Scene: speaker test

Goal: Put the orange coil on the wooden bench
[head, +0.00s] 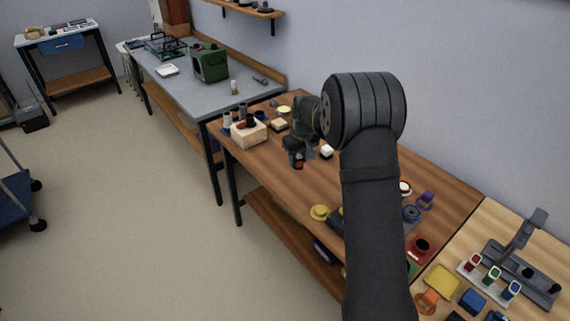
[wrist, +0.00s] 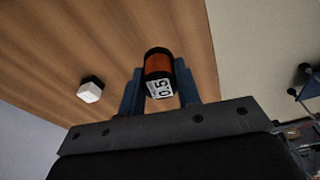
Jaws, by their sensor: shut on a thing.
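The orange coil (wrist: 159,71) is a short cylinder with black ends and a white label reading 0.5. It sits between the two blue fingers of my gripper (wrist: 160,88), which is shut on it. In the head view my gripper (head: 297,153) points down near the front edge of the wooden bench (head: 300,185), with a bit of the coil (head: 299,164) showing at the fingertips. In the wrist view the wood top (wrist: 80,45) lies behind the coil. I cannot tell the exact gap between coil and bench top.
A white block with a dark part (head: 327,151) stands on the bench right of my gripper. A wooden block holder (head: 249,134) stands left. A yellow piece (head: 319,212) is nearer the front. My arm hides part of the bench. Bare wood shows around (head: 285,175).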

